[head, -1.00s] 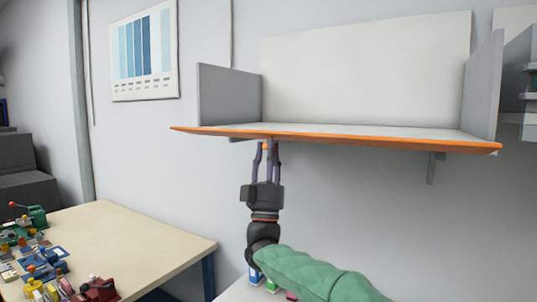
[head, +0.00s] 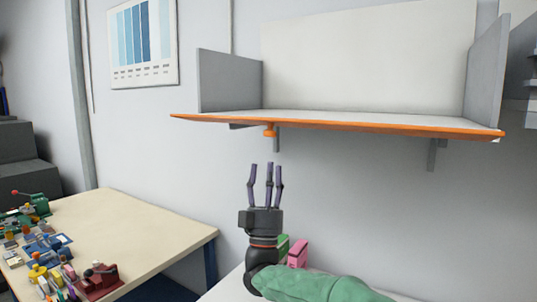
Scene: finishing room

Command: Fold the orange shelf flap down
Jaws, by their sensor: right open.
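The orange-edged shelf flap (head: 345,124) stands out level from the wall, between two grey side panels. A small orange knob (head: 270,131) hangs under its front edge, left of the middle. My right gripper (head: 265,168) is below the knob, fingers pointing up. Its purple fingers are spread, with nothing between them and a clear gap up to the flap. My left gripper is not in view.
Grey brackets (head: 431,155) show under the shelf. A pale table (head: 130,235) with several colourful small machines stands at left. Below my right gripper a white surface holds a pink object (head: 298,253) and a green one. The wall under the flap is clear.

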